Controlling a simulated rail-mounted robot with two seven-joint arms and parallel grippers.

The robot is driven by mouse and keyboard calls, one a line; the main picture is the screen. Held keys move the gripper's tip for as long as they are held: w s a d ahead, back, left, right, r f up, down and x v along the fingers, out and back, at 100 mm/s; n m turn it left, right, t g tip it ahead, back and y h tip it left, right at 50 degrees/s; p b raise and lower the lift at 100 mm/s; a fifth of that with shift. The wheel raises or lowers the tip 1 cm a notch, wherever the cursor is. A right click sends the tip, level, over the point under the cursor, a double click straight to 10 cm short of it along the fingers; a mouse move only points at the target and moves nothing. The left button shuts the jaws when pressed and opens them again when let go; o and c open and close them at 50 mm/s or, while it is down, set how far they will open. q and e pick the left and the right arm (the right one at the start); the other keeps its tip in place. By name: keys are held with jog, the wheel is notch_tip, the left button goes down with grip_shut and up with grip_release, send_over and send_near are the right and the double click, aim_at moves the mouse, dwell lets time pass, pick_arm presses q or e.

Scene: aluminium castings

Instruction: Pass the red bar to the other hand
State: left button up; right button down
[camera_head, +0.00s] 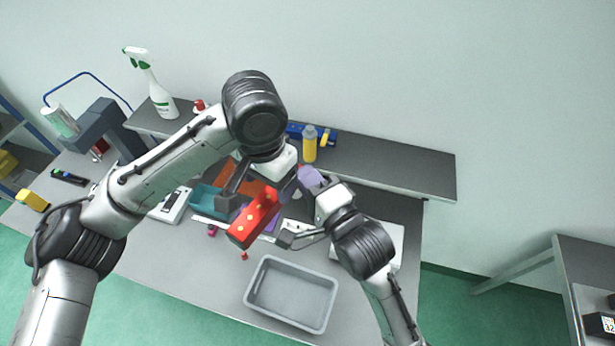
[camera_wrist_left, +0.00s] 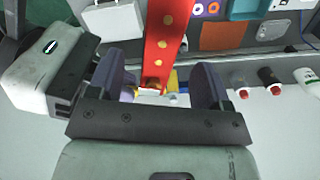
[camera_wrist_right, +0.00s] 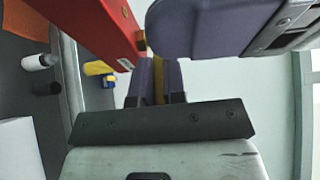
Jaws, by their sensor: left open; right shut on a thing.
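The red bar (camera_head: 254,221) with yellow dots is held tilted above the table in the head view. My right gripper (camera_head: 308,180) is shut on it near its upper end; in the right wrist view the closed fingers (camera_wrist_right: 159,82) have a thin yellowish strip between them, and the red bar (camera_wrist_right: 95,25) extends to the upper left. My left gripper (camera_head: 262,188) is open around the bar. In the left wrist view the red bar (camera_wrist_left: 160,45) runs between the spread fingers (camera_wrist_left: 163,85), with gaps on both sides. Contact at the bar's upper end is hidden.
A grey bin (camera_head: 262,305) stands at the table's front. A raised shelf (camera_head: 390,168) behind carries a spray bottle (camera_head: 160,98) and a yellow bottle (camera_head: 309,148). Small parts and trays lie below the grippers. The two grippers are very close together.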

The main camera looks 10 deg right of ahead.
aim_at(270, 193)
pick_arm(q)
notch_tip(270, 193, up, 6)
jog(key=w+a+f+n+h, duration=0.2)
jog(key=w+a+f, duration=0.2)
jog(key=a+f, duration=0.6)
jog(key=s+f+m+t+h, duration=0.1)
jog(key=s+f, duration=0.2)
jog(key=f, duration=0.6)
jog(key=s+f, duration=0.4)
jog(key=f, duration=0.6)
jog(key=s+d+f+t+h, duration=0.2)
jog(key=s+d+f, duration=0.15)
jog(key=s, duration=0.55)
jog(key=s+a+f+n+y, duration=0.3)
jog(key=s+a+n+y, duration=0.1)
jog(key=s+a, duration=0.8)
jog(key=s+n, duration=0.1)
jog(key=s, duration=0.2)
jog(key=shift+s+f+t+y, duration=0.2)
jog(key=shift+s+t+y, duration=0.1)
jog(key=shift+s+y, duration=0.1)
jog(key=shift+a, duration=0.1)
